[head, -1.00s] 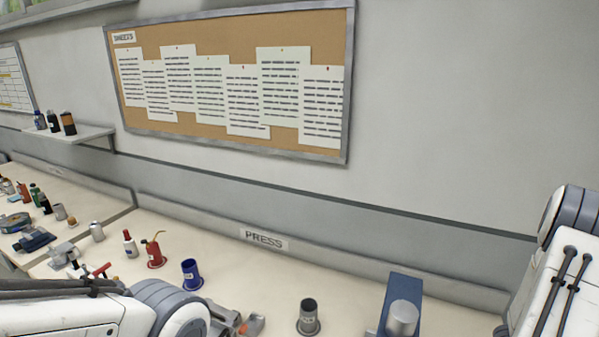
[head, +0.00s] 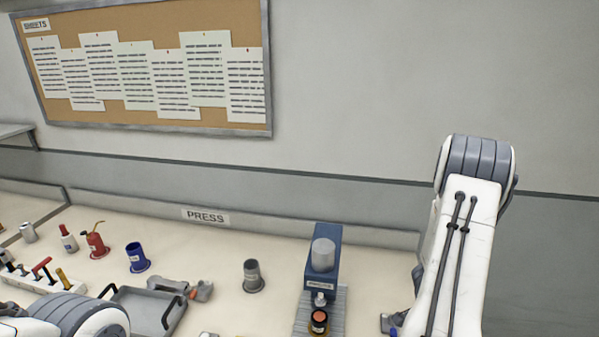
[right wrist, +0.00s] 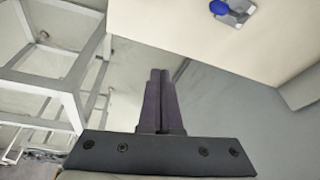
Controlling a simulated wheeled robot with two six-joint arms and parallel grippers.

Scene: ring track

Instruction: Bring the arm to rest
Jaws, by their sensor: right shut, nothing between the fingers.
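My right arm (head: 463,240) is raised at the right of the head view, and its gripper is hidden there. In the right wrist view my right gripper (right wrist: 160,76) has its two dark fingers together, with nothing between them. It is in the air, apart from the bench top (right wrist: 225,45) behind it. Part of my left arm (head: 75,318) shows at the lower left of the head view; its gripper is out of the picture.
A blue press (head: 323,250) stands on the bench with a small dark orange-banded container (head: 319,322) at its foot. Left of it are a grey cup (head: 252,276), a grey tray (head: 147,304), a blue cup (head: 137,257) and a red oil can (head: 95,241). A white frame (right wrist: 60,60) stands below.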

